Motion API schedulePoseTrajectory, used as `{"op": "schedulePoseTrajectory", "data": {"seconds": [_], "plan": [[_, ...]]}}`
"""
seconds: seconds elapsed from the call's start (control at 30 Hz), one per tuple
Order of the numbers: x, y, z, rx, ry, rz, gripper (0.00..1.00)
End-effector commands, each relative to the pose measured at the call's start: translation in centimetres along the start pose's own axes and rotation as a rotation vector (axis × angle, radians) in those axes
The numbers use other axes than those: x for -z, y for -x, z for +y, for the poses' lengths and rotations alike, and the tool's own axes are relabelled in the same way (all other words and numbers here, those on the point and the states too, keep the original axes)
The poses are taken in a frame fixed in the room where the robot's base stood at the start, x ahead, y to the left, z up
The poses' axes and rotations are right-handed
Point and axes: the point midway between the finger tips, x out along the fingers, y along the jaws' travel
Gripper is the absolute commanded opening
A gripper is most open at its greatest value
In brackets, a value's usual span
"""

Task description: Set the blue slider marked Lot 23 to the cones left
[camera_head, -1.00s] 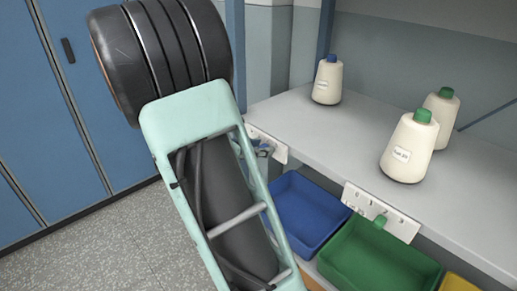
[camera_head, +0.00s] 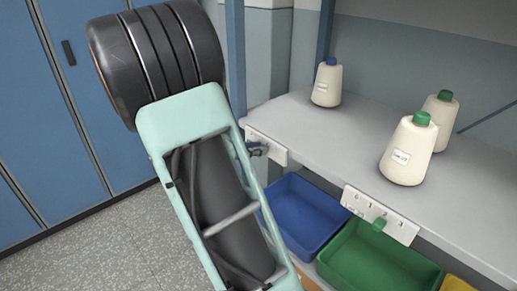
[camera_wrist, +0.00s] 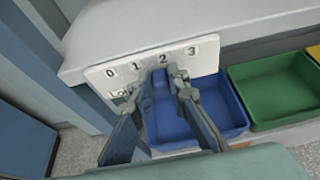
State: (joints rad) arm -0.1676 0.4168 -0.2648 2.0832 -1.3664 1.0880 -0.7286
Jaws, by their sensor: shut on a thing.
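The blue slider (camera_wrist: 158,79) sits on a white plate (camera_wrist: 198,62) marked 0, 1, 2, 3, on the shelf's front edge. It stands just below the 2. My gripper (camera_wrist: 157,90) is shut on the slider, one finger on each side. The lot label at the plate's lower left is partly hidden by a finger. In the head view the gripper (camera_head: 257,149) is at this plate (camera_head: 279,154), mostly behind my arm. One cone with a blue cap (camera_head: 327,83) stands on the shelf above. Two cones with green caps (camera_head: 408,150) (camera_head: 438,119) stand farther right.
A second plate (camera_head: 403,229) with a green slider (camera_head: 379,224) is on the shelf edge to the right. A blue bin (camera_head: 317,247), a green bin (camera_head: 398,283) and a yellow bin (camera_head: 457,285) sit below the grey shelf (camera_head: 300,121). Blue cabinets stand at the left.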

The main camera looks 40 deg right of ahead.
Motion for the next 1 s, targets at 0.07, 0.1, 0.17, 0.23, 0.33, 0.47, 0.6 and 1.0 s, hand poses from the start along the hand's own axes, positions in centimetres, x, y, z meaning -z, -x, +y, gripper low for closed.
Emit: {"op": "schedulePoseTrajectory", "data": {"seconds": [0.07, 0.1, 0.17, 0.23, 0.33, 0.47, 0.6, 1.0], "plan": [[-0.3, 0.1, 1.1, -0.001, 0.002, -0.001, 0.0], [-0.3, 0.1, 1.6, -0.002, 0.001, -0.001, 0.0], [-0.2, 0.1, 2.1, -0.002, 0.001, -0.001, 0.0], [-0.1, 0.1, 2.4, -0.002, 0.0, -0.001, 0.0], [-0.1, 0.1, 2.5, -0.002, 0.0, -0.001, 0.0], [0.0, 0.1, 2.5, -0.002, 0.0, -0.001, 0.0], [0.0, 0.1, 2.5, -0.002, -0.001, -0.001, 0.22], [0.0, 0.1, 2.5, -0.002, -0.001, 0.0, 0.33]]}}
